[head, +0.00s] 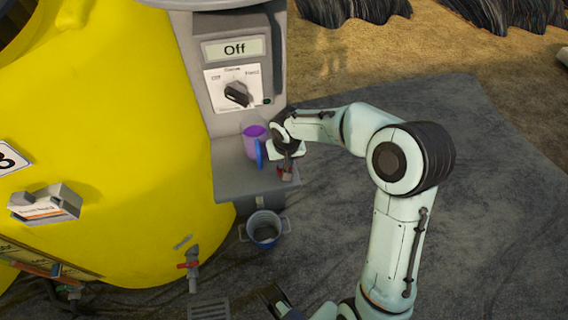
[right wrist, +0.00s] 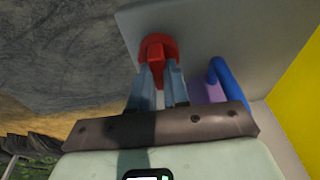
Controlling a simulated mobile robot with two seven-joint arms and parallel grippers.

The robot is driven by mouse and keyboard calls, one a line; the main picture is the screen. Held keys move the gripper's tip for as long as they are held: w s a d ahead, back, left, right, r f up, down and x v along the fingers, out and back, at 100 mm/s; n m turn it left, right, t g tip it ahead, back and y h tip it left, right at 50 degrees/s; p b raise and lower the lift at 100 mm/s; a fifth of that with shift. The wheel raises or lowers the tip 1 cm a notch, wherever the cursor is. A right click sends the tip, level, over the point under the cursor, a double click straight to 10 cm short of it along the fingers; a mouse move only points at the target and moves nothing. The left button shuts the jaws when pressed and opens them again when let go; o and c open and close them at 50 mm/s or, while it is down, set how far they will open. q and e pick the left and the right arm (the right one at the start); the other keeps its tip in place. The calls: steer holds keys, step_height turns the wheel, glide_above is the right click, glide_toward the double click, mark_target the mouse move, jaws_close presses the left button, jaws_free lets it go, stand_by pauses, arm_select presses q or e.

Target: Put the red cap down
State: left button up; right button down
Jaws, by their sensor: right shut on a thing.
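The red cap (right wrist: 158,45) is between the fingertips of my right gripper (right wrist: 160,78) in the right wrist view, over the grey shelf (right wrist: 210,25). My right gripper (head: 287,160) is shut on the cap. In the head view, a little red of the cap (head: 286,173) shows below the gripper, near the right side of the grey shelf (head: 235,180). I cannot tell whether the cap touches the shelf. A dark gripper end (head: 275,298), probably my left gripper, shows at the bottom of the head view; its jaws are unclear.
A purple cup (head: 254,137) with a blue part (head: 260,155) stands on the shelf close left of my right gripper. A control box (head: 235,75) reading "Off" rises behind. A bucket (head: 264,230) is below. The yellow tank (head: 110,120) fills the left.

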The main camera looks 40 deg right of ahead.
steer(key=shift+f, duration=0.7)
steer(key=c, duration=1.1)
jaws_free()
steer(key=shift+r, duration=0.1)
step_height(320, 180, up, 12)
steer(key=s+a+p, duration=0.1)
steer(key=s+p, duration=0.1)
steer(key=shift+a, duration=0.15)
